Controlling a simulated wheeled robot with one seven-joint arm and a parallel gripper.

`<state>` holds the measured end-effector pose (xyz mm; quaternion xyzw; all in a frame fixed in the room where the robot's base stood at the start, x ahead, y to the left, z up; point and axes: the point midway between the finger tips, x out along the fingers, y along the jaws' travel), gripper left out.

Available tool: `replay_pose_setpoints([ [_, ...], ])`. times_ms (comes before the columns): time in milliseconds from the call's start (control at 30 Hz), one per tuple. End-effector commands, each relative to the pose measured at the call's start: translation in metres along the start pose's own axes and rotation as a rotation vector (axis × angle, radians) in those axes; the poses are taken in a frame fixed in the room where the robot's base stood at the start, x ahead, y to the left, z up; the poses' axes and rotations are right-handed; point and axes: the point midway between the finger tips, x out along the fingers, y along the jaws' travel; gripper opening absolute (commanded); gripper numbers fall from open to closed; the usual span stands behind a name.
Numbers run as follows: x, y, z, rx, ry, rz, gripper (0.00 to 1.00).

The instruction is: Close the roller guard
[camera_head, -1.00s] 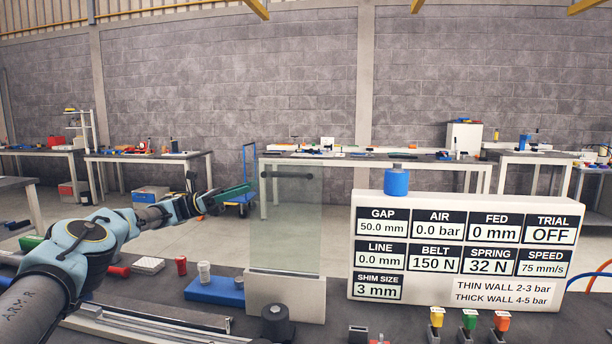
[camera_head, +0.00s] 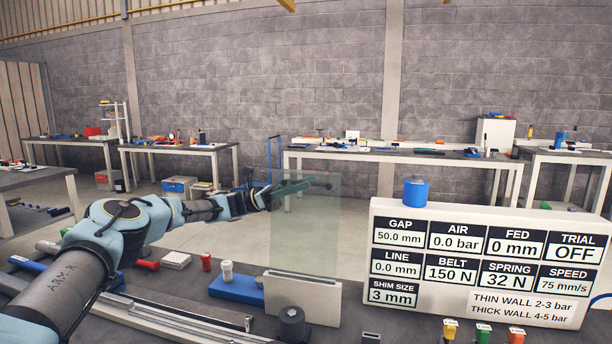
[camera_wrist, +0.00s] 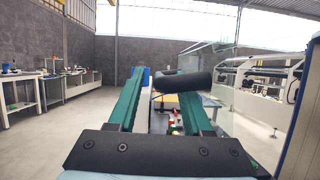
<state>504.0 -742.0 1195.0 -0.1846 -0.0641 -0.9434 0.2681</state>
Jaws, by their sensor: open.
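The roller guard (camera_head: 318,235) is a clear upright panel standing on a pale block in the head view. Its glass also shows in the wrist view (camera_wrist: 222,68). My gripper (camera_head: 304,184) has green fingers and reaches from the left to the guard's upper part. In the wrist view my gripper (camera_wrist: 162,84) is open, its fingers apart. A thick black handle bar (camera_wrist: 183,83) lies at the fingertips, its rounded end in the gap and its length crossing the right finger's tip. I cannot tell whether they touch. In the head view the fingers overlap the bar's place.
A readout board (camera_head: 487,262) stands right of the guard, with a blue cylinder (camera_head: 416,190) on top. A dark round knob (camera_head: 292,325) is in front of the guard block. A blue block (camera_head: 236,289) with a white cylinder is to the left. The air above the bench's left is mostly clear.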

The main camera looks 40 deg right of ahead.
Motion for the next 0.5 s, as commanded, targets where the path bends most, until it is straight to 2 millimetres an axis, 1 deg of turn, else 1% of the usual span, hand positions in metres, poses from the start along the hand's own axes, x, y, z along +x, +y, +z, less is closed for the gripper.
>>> replay_pose_setpoints([
  [33,0.0055,-0.0004,0.0018,-0.002,0.000,-0.001,0.50],
  [133,0.0100,-0.0004,0.0007,-0.001,0.000,-0.001,0.50],
  [433,0.0113,-0.0002,-0.0005,0.000,0.000,0.000,0.50],
  [500,0.0113,-0.0002,-0.0005,0.000,0.000,0.000,0.42],
])
